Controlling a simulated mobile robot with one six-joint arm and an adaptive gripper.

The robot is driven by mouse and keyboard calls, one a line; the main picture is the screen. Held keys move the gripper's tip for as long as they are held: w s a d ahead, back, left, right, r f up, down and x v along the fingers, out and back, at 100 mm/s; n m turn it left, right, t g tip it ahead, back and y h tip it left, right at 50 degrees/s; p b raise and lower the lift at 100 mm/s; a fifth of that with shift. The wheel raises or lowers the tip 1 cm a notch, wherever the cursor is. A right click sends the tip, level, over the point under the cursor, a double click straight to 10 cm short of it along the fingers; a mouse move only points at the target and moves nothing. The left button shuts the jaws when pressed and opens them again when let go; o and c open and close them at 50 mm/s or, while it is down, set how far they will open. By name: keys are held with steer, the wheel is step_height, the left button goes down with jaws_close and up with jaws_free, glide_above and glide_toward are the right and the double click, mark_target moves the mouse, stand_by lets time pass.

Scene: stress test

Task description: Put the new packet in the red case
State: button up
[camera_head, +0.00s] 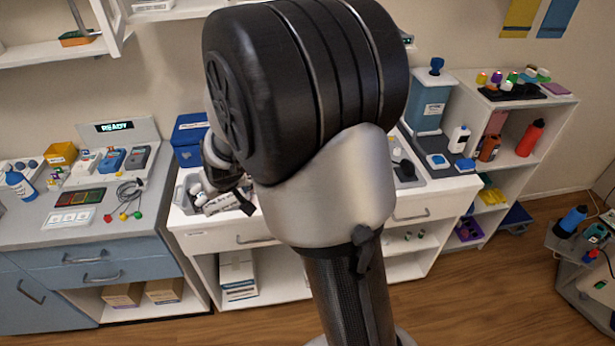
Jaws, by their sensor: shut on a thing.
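My gripper (238,194) is low over the left part of the white middle counter, by a grey tray (180,196). It is small and dark in the head view, partly hidden by my own arm. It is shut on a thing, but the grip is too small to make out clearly. A pale item with dark marks (220,204) shows right at the fingers; I cannot tell whether it is the new packet. I see no red case; my arm covers the middle of the counter.
A blue box (190,138) stands close behind the gripper. A blue-grey dispenser (430,102) and a white bottle (459,138) stand on the counter's right. A red bottle (530,138) is on the right shelf. The left counter (150,208) holds devices and cables. The floor in front is clear.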

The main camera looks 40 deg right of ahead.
steer(key=w+d+r+m+g+h+b, duration=0.1)
steer(key=w+d+r+m, duration=0.15)
steer(key=d, duration=1.25)
steer(key=w+d+r+m+h, duration=0.2)
steer(key=w+d+r, duration=0.15)
steer(key=d, duration=1.15)
steer(key=shift+f+b, duration=3)
steer(key=shift+f, duration=7.35)
steer(key=shift+f, duration=0.25)
steer(key=o, duration=0.9)
steer(key=shift+c, duration=0.2)
steer(key=shift+r, duration=0.1)
